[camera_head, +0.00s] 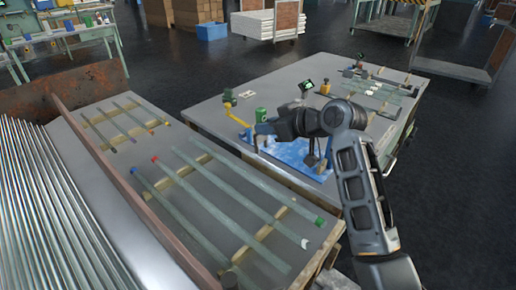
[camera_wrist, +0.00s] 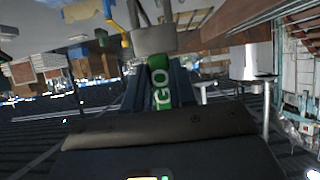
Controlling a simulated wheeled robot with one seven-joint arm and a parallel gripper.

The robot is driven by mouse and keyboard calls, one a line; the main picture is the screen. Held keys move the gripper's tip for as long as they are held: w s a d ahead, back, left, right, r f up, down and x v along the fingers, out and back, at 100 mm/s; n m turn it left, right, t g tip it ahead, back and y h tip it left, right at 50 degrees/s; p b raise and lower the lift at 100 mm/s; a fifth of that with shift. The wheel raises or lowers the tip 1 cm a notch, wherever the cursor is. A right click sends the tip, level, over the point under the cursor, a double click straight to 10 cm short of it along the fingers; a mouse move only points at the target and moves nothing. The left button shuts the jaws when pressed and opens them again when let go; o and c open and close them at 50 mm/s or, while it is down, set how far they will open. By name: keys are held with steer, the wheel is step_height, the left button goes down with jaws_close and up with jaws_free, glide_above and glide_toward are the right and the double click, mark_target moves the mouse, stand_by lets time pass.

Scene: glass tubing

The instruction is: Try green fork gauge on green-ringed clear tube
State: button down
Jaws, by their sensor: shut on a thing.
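My gripper (camera_wrist: 158,88) is shut on a green block marked "GO", the green fork gauge (camera_wrist: 160,87). A grey block (camera_wrist: 153,40) shows just beyond the fingertips; I cannot tell whether it is part of the gauge. In the head view my gripper (camera_head: 258,133) is above the left part of the far table, apart from the tubes. A clear tube with a green end (camera_head: 320,222) lies slanted on the near rack, its green end toward the lower right. Whether that green is a ring or a cap is too small to tell.
Other tubes with blue (camera_head: 134,170), red (camera_head: 155,159) and white (camera_head: 305,243) marks lie on the near bench (camera_head: 130,112). A rusty rail (camera_head: 120,175) borders its left side. The far table (camera_head: 225,105) carries a blue mat (camera_head: 292,152), a yellow stand (camera_head: 229,97) and more tubes.

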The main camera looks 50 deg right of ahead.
steer(key=t+b, duration=0.1)
steer(key=b, duration=0.4)
glide_above(265, 184)
steer(key=shift+a+f, duration=0.1)
steer(key=shift+f, duration=2.65)
steer(key=shift+f+b, duration=2.15)
steer(key=shift+f, duration=1.05)
steer(key=shift+s+f+b, duration=0.1)
steer(key=shift+f+b, duration=1.05)
steer(key=shift+f, duration=0.5)
steer(key=shift+r, duration=0.2)
